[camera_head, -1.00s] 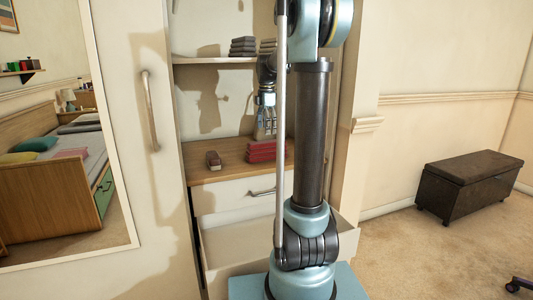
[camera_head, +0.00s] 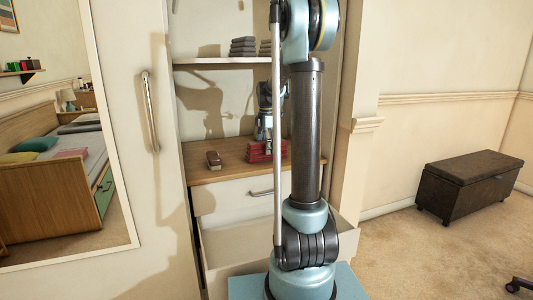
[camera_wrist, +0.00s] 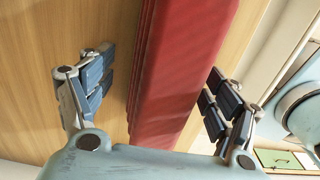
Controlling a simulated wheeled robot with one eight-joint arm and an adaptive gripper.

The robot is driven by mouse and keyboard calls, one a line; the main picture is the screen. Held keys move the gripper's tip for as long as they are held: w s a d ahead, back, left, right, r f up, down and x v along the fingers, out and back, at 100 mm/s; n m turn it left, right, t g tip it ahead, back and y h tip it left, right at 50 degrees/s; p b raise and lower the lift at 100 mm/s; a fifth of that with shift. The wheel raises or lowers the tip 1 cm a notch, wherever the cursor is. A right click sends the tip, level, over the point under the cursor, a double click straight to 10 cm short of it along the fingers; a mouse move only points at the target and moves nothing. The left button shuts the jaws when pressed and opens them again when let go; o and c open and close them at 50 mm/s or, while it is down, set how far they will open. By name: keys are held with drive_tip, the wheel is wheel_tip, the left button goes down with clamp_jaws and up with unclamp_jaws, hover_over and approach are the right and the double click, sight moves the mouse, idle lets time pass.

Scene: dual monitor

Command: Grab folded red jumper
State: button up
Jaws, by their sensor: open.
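The folded red jumper (camera_head: 258,151) lies on the wooden surface inside the wardrobe, partly hidden behind my gripper and arm in the head view. In the wrist view the red jumper (camera_wrist: 182,65) runs between the two fingers of my gripper (camera_wrist: 160,95). The gripper is open. The left finger stands apart from the jumper with bare wood between, and the right finger is close to its right edge; I cannot tell if it touches. In the head view my gripper (camera_head: 264,140) is down at the jumper.
A small brown item (camera_head: 214,160) lies left of the jumper on the wooden top (camera_head: 230,170). A shelf (camera_head: 222,60) with folded grey clothes (camera_head: 243,46) is above. An open drawer (camera_head: 235,243) juts out below. The wardrobe door (camera_head: 170,200) stands at left.

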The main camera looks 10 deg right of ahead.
drive_tip(key=shift+f, duration=1.25)
drive_tip(key=shift+c, duration=0.6)
drive_tip(key=c, duration=1.2)
drive_tip(key=shift+c, duration=0.2)
